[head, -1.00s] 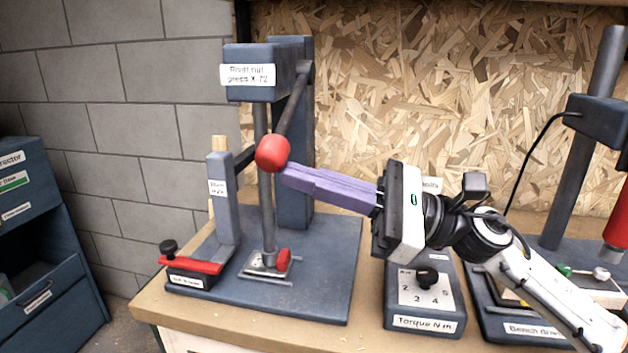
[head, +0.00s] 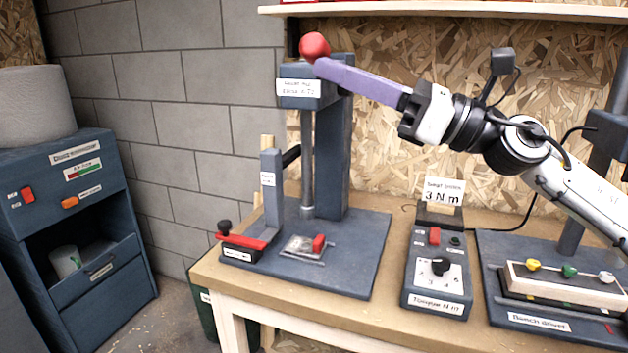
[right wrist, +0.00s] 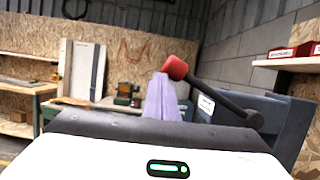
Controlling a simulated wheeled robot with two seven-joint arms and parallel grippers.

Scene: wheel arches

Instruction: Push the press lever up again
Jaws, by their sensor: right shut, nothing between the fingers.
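The rivet nut press (head: 330,150) stands on the left part of the bench. Its lever ends in a red ball knob (head: 314,46), now up above the top of the press head (head: 306,92). My right gripper (head: 322,66) is shut, its long purple fingers reaching from the right to the knob with nothing between them. In the right wrist view the red knob (right wrist: 175,67) is at the purple fingertips (right wrist: 161,80), and the dark lever arm (right wrist: 222,98) runs down to the right from it. My left gripper is not in view.
A torque box (head: 437,270) and a bench driver stand (head: 545,322) are to the right of the press. A shelf (head: 440,12) runs along the wall above. A blue cabinet (head: 70,200) stands at the left.

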